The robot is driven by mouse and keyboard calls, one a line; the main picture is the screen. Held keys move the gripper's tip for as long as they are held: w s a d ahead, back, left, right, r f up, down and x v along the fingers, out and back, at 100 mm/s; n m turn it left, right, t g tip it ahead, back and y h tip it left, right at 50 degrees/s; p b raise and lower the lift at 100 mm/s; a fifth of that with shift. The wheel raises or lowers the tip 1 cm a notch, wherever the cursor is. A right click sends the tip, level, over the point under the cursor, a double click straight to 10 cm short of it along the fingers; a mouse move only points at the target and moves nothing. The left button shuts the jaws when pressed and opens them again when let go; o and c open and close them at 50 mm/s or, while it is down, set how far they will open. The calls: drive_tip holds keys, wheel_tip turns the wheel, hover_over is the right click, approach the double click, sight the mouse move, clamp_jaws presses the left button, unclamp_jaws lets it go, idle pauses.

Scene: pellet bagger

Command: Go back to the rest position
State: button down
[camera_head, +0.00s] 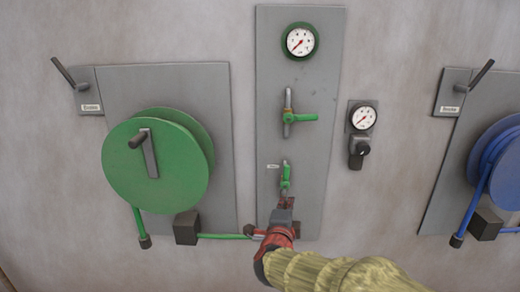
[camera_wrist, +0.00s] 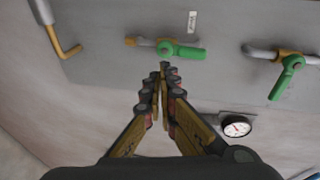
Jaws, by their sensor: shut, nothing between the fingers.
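My gripper (camera_head: 286,203) is at the lower part of the grey centre panel (camera_head: 308,165), just below a small green valve handle (camera_head: 286,180). In the wrist view my gripper (camera_wrist: 164,80) has its fingers together and empty, with the same green handle (camera_wrist: 182,51) just beyond the tips. I cannot tell whether the tips touch the panel. My arm, in a yellowish sleeve, comes in from the lower right of the head view.
A green hose reel (camera_head: 155,160) is on the left and a blue reel (camera_head: 500,165) at the right edge. Above are another green valve handle (camera_head: 302,118) and a gauge (camera_head: 300,41). A smaller gauge (camera_head: 363,118) with a black knob (camera_head: 362,148) sits right of the panel.

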drive_tip(key=s+a+f+n+g+y, duration=0.3)
drive_tip(key=s+a+f+n+y, duration=0.25)
drive_tip(key=a+f+n, duration=0.35)
drive_tip(key=s+a+f+n+g+y, duration=0.1)
drive_tip(key=s+a+n+g+y, duration=0.15)
drive_tip(key=s+n+g, duration=0.55)
drive_tip(key=s+d+n+h, duration=0.1)
drive_tip(key=s+d+n, duration=0.1)
drive_tip(key=s+d, duration=0.5)
drive_tip(key=s+d+n+h, duration=0.1)
drive_tip(key=s+d+n, duration=0.15)
drive_tip(key=s, duration=0.95)
drive_tip(key=s+d+r+m+t+h, duration=0.1)
drive_tip(key=s+d+r, duration=0.2)
drive_tip(key=d+r, duration=0.2)
drive_tip(key=shift+s+d, duration=0.2)
drive_tip(key=shift+d, duration=0.6)
drive_tip(key=c, duration=2.3)
unclamp_jaws()
drive_tip(key=shift+r, duration=0.1)
drive_tip(key=shift+c, duration=0.2)
